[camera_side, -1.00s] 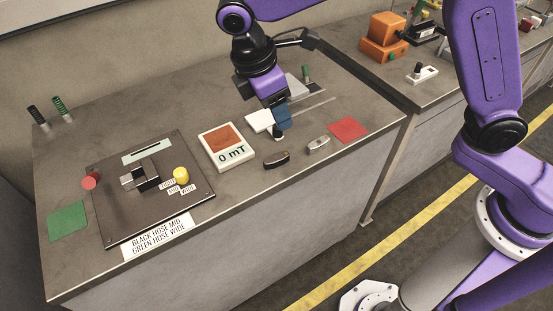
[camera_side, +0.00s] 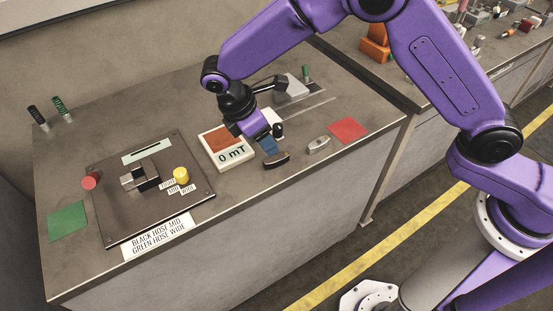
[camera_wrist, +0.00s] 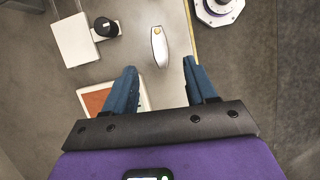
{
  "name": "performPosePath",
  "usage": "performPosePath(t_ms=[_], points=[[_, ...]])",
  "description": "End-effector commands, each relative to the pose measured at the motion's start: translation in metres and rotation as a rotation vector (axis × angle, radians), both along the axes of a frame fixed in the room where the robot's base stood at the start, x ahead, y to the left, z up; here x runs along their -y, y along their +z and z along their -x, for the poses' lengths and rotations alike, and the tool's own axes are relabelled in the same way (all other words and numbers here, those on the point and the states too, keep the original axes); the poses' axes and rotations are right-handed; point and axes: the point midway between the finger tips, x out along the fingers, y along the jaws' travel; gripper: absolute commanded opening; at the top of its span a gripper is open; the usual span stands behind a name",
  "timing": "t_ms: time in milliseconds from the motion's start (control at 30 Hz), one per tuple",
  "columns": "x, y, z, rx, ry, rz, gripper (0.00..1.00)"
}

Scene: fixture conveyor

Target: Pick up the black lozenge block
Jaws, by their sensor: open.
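The black lozenge block (camera_side: 276,161) lies on the grey bench near its front edge, between the scale and a grey lozenge block (camera_side: 319,145). My gripper (camera_side: 270,148) has blue fingers and appears just above and behind the black block in the side view; I cannot tell the exact gap. In the wrist view my gripper (camera_wrist: 161,85) is open, with nothing visible between the fingers. The grey block (camera_wrist: 159,47) shows ahead of the fingertips there. The black block is not visible in the wrist view.
A black knob on a white base (camera_wrist: 105,28) is close by. A red square (camera_side: 348,130) lies to the right. A dark fixture plate (camera_side: 115,215) with a yellow knob (camera_side: 181,175) sits further left.

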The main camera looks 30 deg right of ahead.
Motion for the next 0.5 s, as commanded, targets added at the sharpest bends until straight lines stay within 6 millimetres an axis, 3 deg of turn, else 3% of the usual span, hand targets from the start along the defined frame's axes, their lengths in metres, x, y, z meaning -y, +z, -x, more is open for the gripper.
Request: performPosePath(t_ms=[100,500], points=[[0.008,-0.018,0.001,-0.003,-0.002,0.002,0.56],[0.02,-0.05,0.001,-0.003,-0.002,0.002,0.56]])
